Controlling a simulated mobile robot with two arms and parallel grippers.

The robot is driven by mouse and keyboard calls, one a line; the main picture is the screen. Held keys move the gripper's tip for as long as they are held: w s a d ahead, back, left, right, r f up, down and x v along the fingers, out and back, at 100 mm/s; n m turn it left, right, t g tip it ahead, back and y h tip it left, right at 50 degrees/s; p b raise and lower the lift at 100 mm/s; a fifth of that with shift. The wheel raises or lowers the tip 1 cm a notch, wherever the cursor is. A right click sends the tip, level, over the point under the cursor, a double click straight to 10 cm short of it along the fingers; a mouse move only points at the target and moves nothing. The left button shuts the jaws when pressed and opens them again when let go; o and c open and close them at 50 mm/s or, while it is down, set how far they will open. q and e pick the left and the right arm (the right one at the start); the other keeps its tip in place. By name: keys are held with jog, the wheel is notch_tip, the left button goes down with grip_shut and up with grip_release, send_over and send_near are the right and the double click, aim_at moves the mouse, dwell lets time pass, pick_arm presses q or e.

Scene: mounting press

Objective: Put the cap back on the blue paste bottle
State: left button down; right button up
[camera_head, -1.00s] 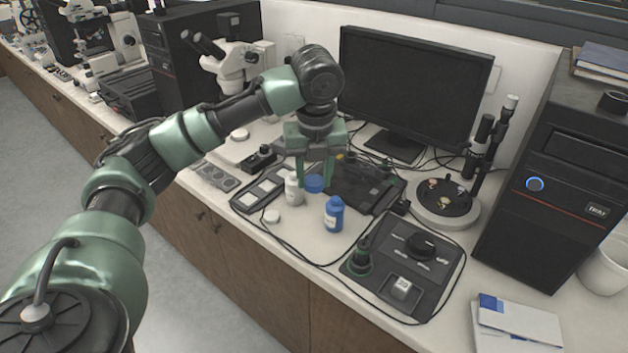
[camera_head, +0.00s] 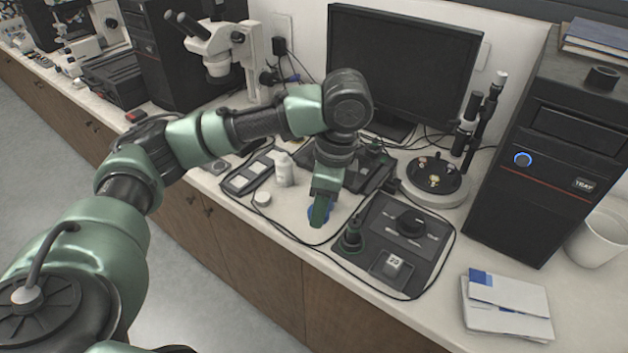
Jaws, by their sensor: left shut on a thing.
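My left gripper (camera_head: 321,212) points down at the front of the bench, its fingers seen nearly edge-on. It is shut on the blue cap, which the fingers now hide. The blue paste bottle (camera_head: 311,214) stands on the bench at the fingertips. Only slivers of its blue body show around the fingers, so I cannot tell whether the cap touches its neck. My right gripper is not in view.
A white bottle (camera_head: 283,170) stands left of the gripper, with a white cap (camera_head: 262,199) on the bench near it. A dark control box (camera_head: 395,245) with knobs is close on the right. Cables run along the front edge.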

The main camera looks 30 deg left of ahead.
pick_arm(q)
jog(key=c, duration=2.2)
grip_release()
jog(key=s+d+f+n, duration=0.1)
jog(key=s+n, duration=0.1)
jog(key=n, duration=0.1)
jog(key=s+d+n, duration=0.2)
jog(key=n, duration=0.2)
jog(key=s+d+f+n+g+h, duration=0.1)
jog(key=s+n, duration=0.2)
jog(key=n, duration=0.1)
jog(key=shift+d+f, duration=0.3)
jog(key=shift+d, duration=0.05)
jog(key=c, duration=2.2)
grip_release()
jog(key=shift+s+d+f+n+h, duration=0.1)
jog(key=shift+s+d+n+h, duration=0.15)
jog(key=shift+n, duration=0.35)
jog(key=shift+s+d+f+n+h, duration=0.1)
jog(key=shift+s+n, duration=0.25)
jog(key=shift+n, duration=0.25)
jog(key=c, duration=2.2)
grip_release()
